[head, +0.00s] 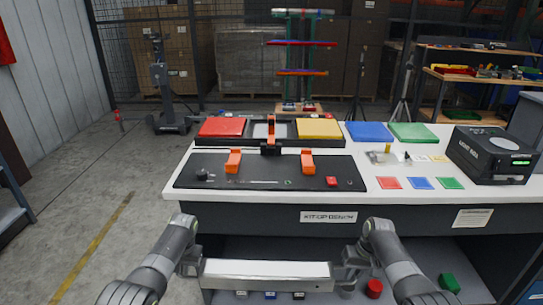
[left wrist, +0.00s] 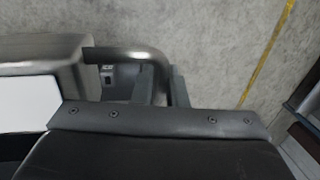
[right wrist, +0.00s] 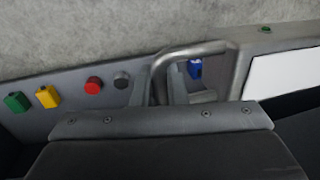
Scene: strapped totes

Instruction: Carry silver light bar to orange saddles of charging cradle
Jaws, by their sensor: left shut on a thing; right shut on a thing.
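The silver light bar (head: 265,272) is held level between my two grippers, in front of the bench and below its top. My left gripper (head: 195,262) is shut on the bar's left end handle, a bent metal tube that also shows in the left wrist view (left wrist: 130,54). My right gripper (head: 348,262) is shut on the right end handle, which also shows in the right wrist view (right wrist: 190,50). The charging cradle (head: 270,181) is a dark panel on the bench with two upright orange saddles, left (head: 233,161) and right (head: 307,161). Both saddles look empty.
The white bench top (head: 360,190) stands ahead, its front edge between the bar and the cradle. Behind the cradle are red (head: 222,127) and yellow (head: 319,128) panels and an orange upright (head: 270,130). A black box (head: 490,155) stands at right. Small coloured objects lie on the shelf below.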

